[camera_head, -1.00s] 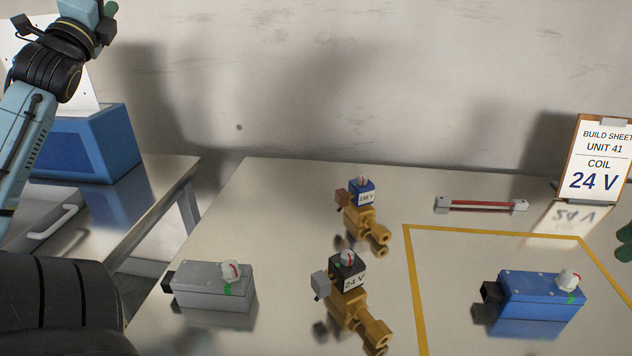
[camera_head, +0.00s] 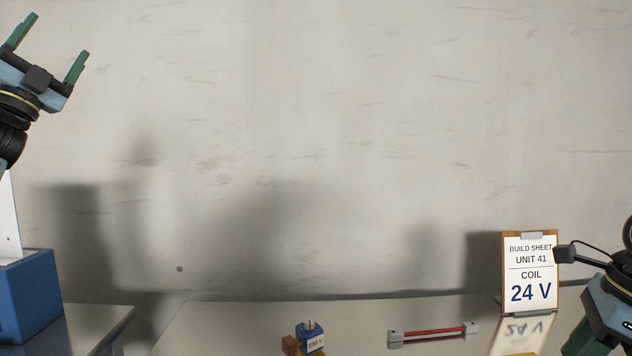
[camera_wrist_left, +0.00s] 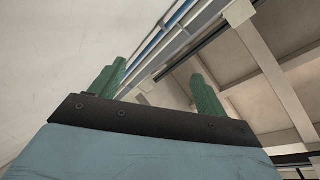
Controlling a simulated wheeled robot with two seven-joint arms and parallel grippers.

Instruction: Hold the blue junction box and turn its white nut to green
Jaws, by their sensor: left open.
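The blue junction box and its white nut are outside both current views. My left gripper (camera_head: 59,36) is raised at the upper left of the head view, in front of the wall. Its green fingers are spread apart with nothing between them. It also shows in the left wrist view (camera_wrist_left: 157,70), pointing towards the ceiling. My right gripper (camera_head: 580,338) is partly in view at the lower right edge, beside the build sheet. One green finger shows and the rest is cut off, so its opening is unclear.
The build sheet (camera_head: 530,270) reads UNIT 41, COIL 24 V and stands at the table's back right. A red bar with grey ends (camera_head: 433,334) lies near it. A blue-topped 230 V valve (camera_head: 310,336) is cut off below. A blue block (camera_head: 28,290) stands at left.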

